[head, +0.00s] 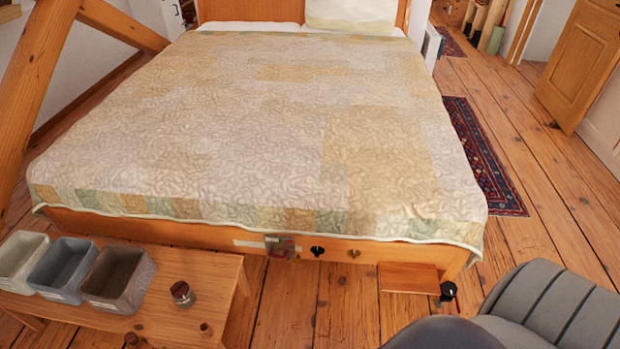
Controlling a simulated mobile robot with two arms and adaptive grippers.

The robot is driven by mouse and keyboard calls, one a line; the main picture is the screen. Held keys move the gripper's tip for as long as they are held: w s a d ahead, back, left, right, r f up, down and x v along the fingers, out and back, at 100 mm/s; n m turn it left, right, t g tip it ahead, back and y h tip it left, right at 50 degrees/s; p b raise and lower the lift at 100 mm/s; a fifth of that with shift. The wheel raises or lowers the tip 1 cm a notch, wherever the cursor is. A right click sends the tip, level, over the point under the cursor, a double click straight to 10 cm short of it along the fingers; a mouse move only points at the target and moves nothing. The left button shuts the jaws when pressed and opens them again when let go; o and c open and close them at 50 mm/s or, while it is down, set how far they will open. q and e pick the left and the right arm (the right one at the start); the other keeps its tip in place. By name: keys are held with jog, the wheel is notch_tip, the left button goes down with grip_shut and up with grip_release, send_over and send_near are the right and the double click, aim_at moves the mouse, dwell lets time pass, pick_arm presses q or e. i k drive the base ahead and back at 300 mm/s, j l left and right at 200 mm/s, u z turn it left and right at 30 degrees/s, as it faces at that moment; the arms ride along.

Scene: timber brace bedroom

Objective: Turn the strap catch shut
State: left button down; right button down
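A small metal plate (283,247) with reddish and greenish parts is on the bed's wooden foot rail. To its right on the rail are a black fitting (317,251) and a small brass-coloured fitting (354,254). A black knob-like fitting (447,290) with a pale mark sits beside a small wooden ledge (408,277) at the rail's right end. These are too small to tell which one is the strap catch, or how it is turned. Neither of my grippers is in view.
The quilted bed (250,130) fills the middle. A low wooden bench (190,265) at lower left holds three open bins (65,268) and a small jar (182,293). A grey ribbed object (540,300) fills the lower right. Floor is clear between bench and ledge.

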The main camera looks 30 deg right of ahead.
aim_at(297, 261)
jog(key=k+l+z, duration=0.1)
jog(key=z, duration=0.7)
jog(key=i+l, duration=0.05)
